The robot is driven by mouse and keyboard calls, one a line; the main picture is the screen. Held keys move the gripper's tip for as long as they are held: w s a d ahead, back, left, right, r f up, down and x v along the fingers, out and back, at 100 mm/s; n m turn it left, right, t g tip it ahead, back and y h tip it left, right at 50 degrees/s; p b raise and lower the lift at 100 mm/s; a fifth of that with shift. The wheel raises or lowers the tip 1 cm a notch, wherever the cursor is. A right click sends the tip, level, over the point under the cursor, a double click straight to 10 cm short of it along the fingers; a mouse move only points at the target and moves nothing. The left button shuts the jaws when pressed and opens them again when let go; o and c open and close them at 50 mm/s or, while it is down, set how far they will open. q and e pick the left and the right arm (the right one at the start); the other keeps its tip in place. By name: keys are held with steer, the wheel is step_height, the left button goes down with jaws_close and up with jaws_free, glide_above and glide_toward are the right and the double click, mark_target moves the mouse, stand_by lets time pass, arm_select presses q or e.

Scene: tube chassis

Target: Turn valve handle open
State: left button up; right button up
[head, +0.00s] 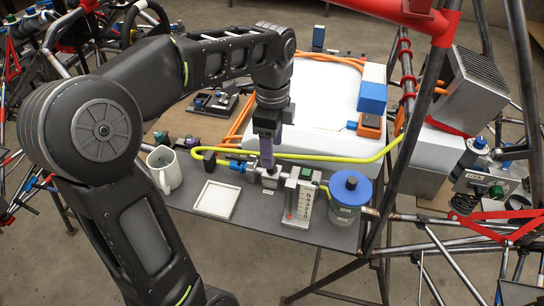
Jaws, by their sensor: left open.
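My left arm comes in from the left and reaches down over the grey table. My left gripper (267,160) is open and points down, directly above the metal valve (270,179) on the table. Its purple finger part overlaps the top of the valve, so the handle is mostly hidden. I cannot tell whether the fingers touch the handle. A blue fitting (236,166) sits on the line left of the valve. My right gripper is not in view.
A white mug (164,170) and a square tray (216,199) stand left. A flow gauge (300,199) and a blue-lidded canister (349,197) stand right. A yellow hose (330,160) runs behind the valve. Chassis tubes (393,175) and a red tube bound the right side.

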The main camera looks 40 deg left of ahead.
arm_select(q)
step_height(320, 180, down, 4)
steer(key=shift+f, duration=0.1)
steer(key=shift+c, duration=0.6)
jaws_close()
